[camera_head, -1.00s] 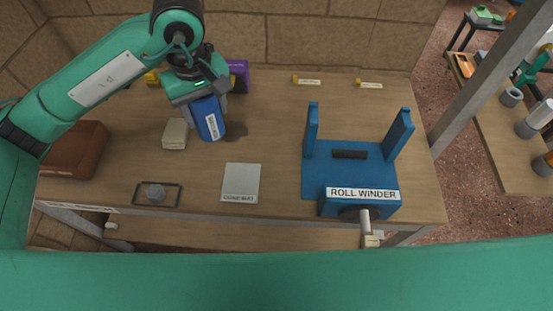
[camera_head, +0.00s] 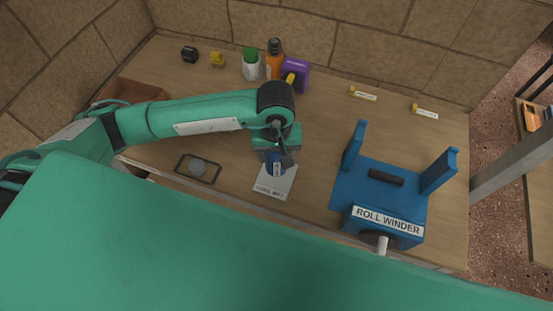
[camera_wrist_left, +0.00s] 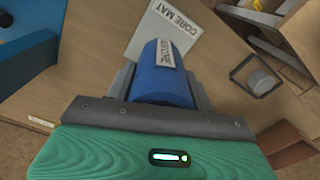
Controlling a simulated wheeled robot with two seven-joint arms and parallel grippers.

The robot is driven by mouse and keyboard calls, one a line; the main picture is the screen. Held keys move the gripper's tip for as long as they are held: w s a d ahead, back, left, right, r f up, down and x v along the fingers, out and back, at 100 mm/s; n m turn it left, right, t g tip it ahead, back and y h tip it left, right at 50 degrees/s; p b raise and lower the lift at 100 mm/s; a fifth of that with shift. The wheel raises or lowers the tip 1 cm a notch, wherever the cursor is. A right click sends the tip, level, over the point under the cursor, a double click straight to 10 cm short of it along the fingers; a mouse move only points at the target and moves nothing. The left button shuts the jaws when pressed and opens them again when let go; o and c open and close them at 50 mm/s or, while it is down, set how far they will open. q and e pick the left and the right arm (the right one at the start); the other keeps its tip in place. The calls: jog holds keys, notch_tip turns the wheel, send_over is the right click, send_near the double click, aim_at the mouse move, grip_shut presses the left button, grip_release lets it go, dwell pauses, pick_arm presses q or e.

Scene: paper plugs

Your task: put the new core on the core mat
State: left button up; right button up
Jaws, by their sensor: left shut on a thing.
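The new core (camera_head: 275,169), a blue cylinder with a white label, is in my left gripper (camera_head: 277,157). In the left wrist view the core (camera_wrist_left: 161,79) lies between the two grey fingers, which are shut on it. The core mat (camera_head: 272,191) is a pale grey sheet with its name printed on it, lying near the table's front edge. In the head view the core overlaps the mat's upper part. In the left wrist view the mat (camera_wrist_left: 147,32) shows past the core's far end. I cannot tell if they touch. My right gripper is not in view.
The blue roll winder (camera_head: 379,202) stands right of the mat. A dark frame with a grey piece (camera_head: 198,168) lies to its left. Bottles (camera_head: 274,58) and a purple box (camera_head: 295,76) stand at the back. The table right of the mat, before the winder, is clear.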

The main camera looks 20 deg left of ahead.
aim_at(277, 162)
pick_arm(q)
notch_tip(277, 162, down, 5)
jog(key=shift+r+p, duration=0.2)
jog(key=shift+p, duration=0.35)
jog(key=shift+f, duration=0.25)
jog(key=o, duration=1)
jog(key=shift+r, duration=0.1)
jog(key=shift+r, duration=0.15)
jog(key=shift+r+b, duration=0.35)
notch_tip(277, 162, up, 11)
jog(key=b, duration=0.3)
jog(key=shift+r, duration=0.1)
